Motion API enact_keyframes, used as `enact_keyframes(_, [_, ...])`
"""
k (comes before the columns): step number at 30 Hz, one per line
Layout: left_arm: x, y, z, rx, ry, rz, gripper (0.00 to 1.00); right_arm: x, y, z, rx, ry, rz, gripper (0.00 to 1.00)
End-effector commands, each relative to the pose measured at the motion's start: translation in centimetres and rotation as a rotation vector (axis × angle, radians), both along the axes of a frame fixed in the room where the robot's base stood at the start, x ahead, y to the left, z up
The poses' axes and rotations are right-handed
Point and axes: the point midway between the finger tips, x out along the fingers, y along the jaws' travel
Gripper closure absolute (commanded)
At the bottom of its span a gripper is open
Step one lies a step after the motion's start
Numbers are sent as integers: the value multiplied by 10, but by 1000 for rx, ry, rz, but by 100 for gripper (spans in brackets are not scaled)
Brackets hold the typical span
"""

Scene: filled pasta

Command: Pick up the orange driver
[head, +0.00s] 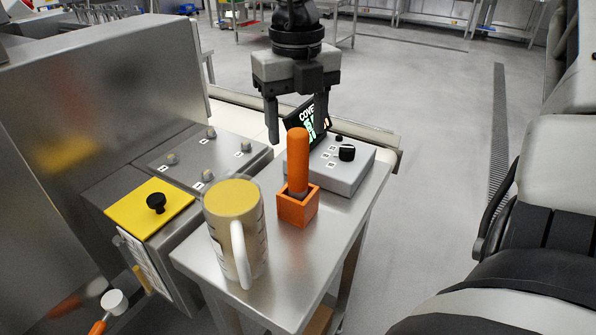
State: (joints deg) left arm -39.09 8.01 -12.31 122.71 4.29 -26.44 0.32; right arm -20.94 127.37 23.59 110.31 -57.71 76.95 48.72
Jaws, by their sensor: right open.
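The orange driver (298,158) stands upright, its orange handle up, with its lower end hidden inside a small square orange holder (297,209) on a steel side table. My right gripper (296,122) points down from the top of the head view, just above and behind the driver's handle. Its two dark fingers are spread apart with nothing held between them. Whether the handle's top touches or sits between the fingers cannot be told. My left gripper is not in view.
A mug (234,245) of tan stuff stands front left of the holder on the steel table (298,262). A grey control box (335,172) with a black knob and a lit screen (318,117) stand behind. A machine with a yellow plate (140,212) is at left.

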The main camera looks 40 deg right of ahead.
Motion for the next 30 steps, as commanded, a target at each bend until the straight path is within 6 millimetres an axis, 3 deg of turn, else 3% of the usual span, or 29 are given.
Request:
enact_keyframes(6, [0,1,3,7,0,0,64,-3,0,-32,2,4,0,42])
enact_keyframes(15, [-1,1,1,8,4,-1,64,-3,0,-38,0,1,-1,42])
enact_keyframes(16, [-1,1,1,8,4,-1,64,-3,0,-38,0,1,0,45])
enact_keyframes(21, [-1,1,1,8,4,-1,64,-3,0,-38,0,1,0,92])
enact_keyframes(22, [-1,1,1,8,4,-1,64,-3,0,-38,0,1,0,97])
enact_keyframes(30, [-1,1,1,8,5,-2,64,-2,0,-35,0,-3,0,97])
